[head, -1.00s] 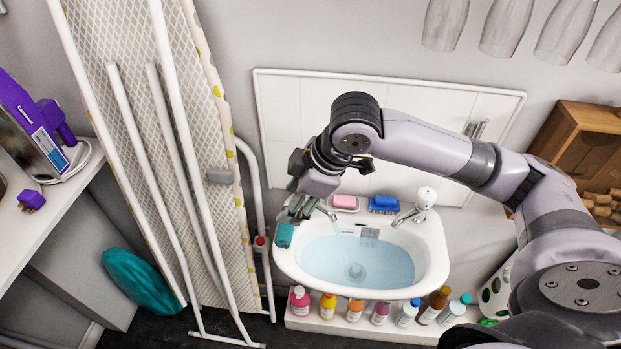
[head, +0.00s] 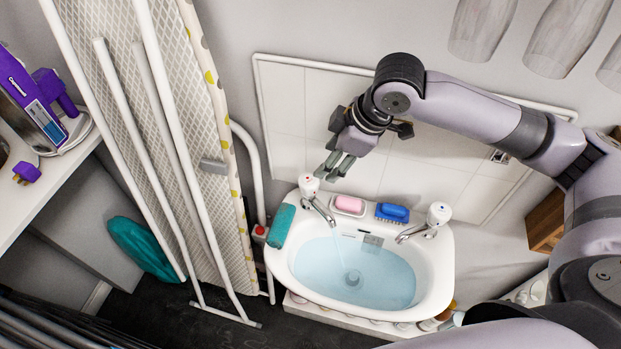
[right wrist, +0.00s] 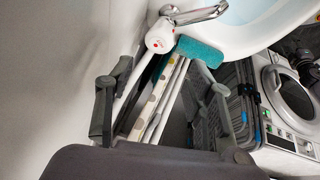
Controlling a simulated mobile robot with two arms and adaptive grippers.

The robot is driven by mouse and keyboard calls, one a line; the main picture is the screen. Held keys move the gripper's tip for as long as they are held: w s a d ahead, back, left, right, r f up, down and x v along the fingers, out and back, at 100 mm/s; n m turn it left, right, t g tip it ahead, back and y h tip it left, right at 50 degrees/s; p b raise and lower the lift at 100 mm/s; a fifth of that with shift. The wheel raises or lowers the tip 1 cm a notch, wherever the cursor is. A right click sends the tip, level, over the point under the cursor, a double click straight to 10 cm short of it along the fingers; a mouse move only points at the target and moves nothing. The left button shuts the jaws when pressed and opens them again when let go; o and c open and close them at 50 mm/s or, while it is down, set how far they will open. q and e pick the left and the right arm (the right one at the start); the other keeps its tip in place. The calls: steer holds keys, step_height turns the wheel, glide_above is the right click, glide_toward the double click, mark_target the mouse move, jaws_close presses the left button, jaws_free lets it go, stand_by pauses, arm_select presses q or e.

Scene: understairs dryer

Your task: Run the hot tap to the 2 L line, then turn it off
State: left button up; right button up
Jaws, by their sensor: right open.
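The hot tap (head: 309,186), white-headed with a chrome spout, stands at the basin's back left. Its red-marked head also shows in the right wrist view (right wrist: 160,36). A thin water stream (head: 338,248) runs from its spout into the white basin (head: 437,285). Pale blue water (head: 385,275) covers much of the basin. I cannot make out the 2 L line. My right gripper (head: 334,165) is open and empty, above and slightly right of the hot tap, apart from it. My left gripper is not in view.
A second tap (head: 438,215) stands at the back right. Pink soap (head: 348,205) and a blue brush (head: 392,212) lie between the taps. A teal sponge (head: 281,226) is on the left rim. An ironing board (head: 205,130) leans left of the basin. Bottles stand below.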

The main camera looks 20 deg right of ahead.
mark_target(310, 181)
steer(key=x, duration=1.3)
steer(key=shift+w, duration=0.1)
steer(key=shift+c, duration=0.4)
steer(key=shift+p, duration=0.35)
steer(key=c, duration=0.8)
